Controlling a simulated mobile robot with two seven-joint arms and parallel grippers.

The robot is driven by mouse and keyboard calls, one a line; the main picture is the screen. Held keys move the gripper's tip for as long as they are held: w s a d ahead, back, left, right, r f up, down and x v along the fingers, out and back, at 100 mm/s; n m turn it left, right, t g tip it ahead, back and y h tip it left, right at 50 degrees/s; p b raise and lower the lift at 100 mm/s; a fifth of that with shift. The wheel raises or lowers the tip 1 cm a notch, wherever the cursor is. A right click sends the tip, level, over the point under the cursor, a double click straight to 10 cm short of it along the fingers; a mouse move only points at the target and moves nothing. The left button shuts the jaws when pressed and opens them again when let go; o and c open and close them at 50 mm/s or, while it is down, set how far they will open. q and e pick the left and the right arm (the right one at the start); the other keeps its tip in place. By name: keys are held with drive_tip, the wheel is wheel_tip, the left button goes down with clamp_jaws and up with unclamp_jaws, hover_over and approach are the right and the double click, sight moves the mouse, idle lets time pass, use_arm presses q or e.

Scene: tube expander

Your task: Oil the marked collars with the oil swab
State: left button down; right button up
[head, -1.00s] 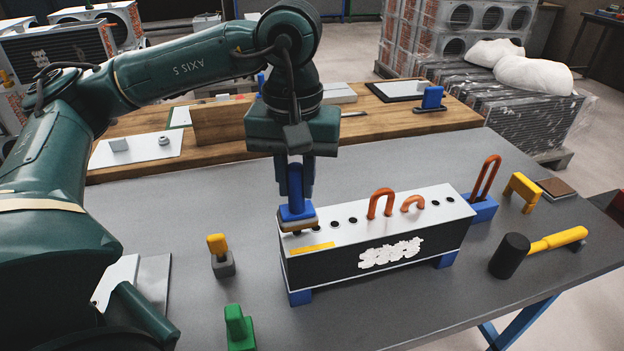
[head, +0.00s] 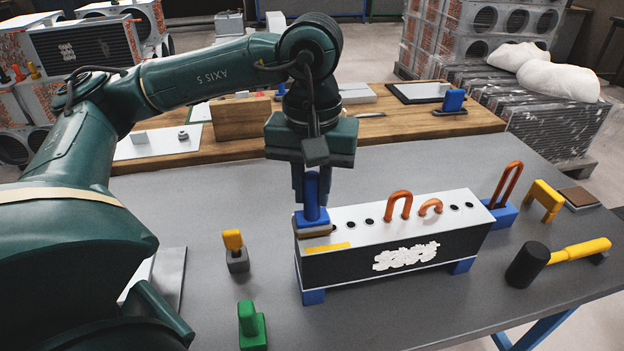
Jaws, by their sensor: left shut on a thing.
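My left gripper (head: 312,188) is shut on the blue handle of the oil swab (head: 312,217). The swab is upright, with its tan pad low over the left end of the white-topped block (head: 346,234). I cannot tell whether the pad touches the top. Dark ringed collars (head: 370,222) run along the block's top; the pad hides part of the left end. Which collars are marked is too small to tell. An orange U-shaped tube (head: 398,204) and a smaller orange bend (head: 430,206) stand in the block. My right gripper is not in view.
A yellow-handled tool (head: 233,240) and a green piece (head: 251,325) stand left of the block. A blue holder with an orange loop (head: 507,190), a yellow bracket (head: 543,200) and a mallet (head: 530,265) are at the right. The grey table (head: 420,310) is clear in front.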

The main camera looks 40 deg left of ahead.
use_arm(q)
drive_tip(key=shift+f+b, duration=0.25)
drive_tip(key=shift+b, duration=0.1)
drive_tip(key=shift+d, duration=0.1)
idle(0.4)
drive_tip(key=shift+w+d+r, duration=1.05)
drive_tip(key=shift+w+r, duration=0.05)
drive_tip(key=shift+w, duration=0.15)
drive_tip(key=c, duration=1.8)
unclamp_jaws()
clamp_jaws()
